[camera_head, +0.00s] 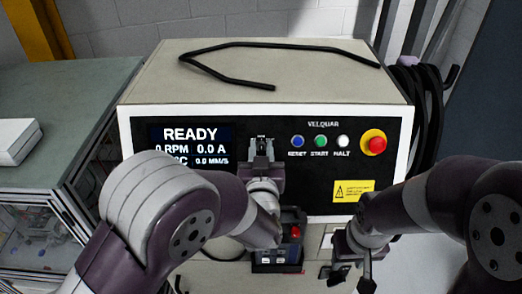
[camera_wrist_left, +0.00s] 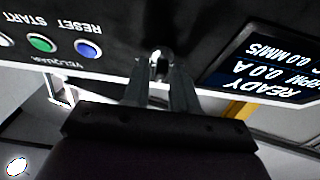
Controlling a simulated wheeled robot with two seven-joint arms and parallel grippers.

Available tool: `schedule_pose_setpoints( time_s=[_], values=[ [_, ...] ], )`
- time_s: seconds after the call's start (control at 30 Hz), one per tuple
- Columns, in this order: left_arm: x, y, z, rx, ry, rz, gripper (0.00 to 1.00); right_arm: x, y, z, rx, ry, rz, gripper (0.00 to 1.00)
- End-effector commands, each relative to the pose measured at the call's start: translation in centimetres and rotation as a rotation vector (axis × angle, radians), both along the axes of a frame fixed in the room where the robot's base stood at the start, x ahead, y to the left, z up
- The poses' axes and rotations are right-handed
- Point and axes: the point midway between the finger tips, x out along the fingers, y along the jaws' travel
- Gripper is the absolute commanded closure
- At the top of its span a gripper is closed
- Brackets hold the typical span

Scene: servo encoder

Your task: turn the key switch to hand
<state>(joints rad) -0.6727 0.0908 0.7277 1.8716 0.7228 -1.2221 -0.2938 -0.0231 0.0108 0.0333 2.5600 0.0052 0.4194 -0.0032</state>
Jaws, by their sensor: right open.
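The key switch shows in the left wrist view as a small bright metal piece (camera_wrist_left: 157,63) on the black front panel. My left gripper (camera_head: 262,146) is at the panel between the display and the buttons, hiding the switch in the head view. In the left wrist view its two fingers (camera_wrist_left: 158,80) reach to either side of the metal piece; I cannot tell whether they touch it. The key's turned position and any labels are hidden. My right gripper (camera_head: 349,276) is open and empty at the lower right, away from the panel.
The display (camera_head: 190,146) reads READY, 0 RPM, 0.0 A. Blue (camera_head: 298,141), green (camera_head: 320,141) and white (camera_head: 343,141) buttons and a red stop button (camera_head: 374,144) lie right of the left gripper. A dark box with a red part (camera_head: 295,230) stands in front.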

Motion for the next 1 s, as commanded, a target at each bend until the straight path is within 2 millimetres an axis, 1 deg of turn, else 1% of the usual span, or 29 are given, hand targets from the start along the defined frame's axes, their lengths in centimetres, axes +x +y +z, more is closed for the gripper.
schedule_pose_setpoints(
  time_s=[0.17, 0.37, 0.8, 1.0],
  values=[
    [0.0, 0.08, -0.02, 0.024, 0.001, -0.01, 1.0, 0.0, 0.0, -0.06, 0.0, 0.0, 0.0, 0.57],
    [0.01, 0.13, -0.03, 0.115, 0.0, -0.052, 1.0, -0.01, 0.0, -0.21, 0.0, 0.0, 0.0, 0.57],
    [0.01, 0.16, 0.06, 0.447, -0.002, -0.209, 1.0, 0.0, 0.0, -0.53, 0.0, 0.0, 0.0, 0.57],
    [0.01, 0.14, 0.06, 0.574, -0.002, -0.27, 1.0, 0.0, 0.0, -0.6, 0.0, 0.0, 0.0, 0.57]
  ],
)
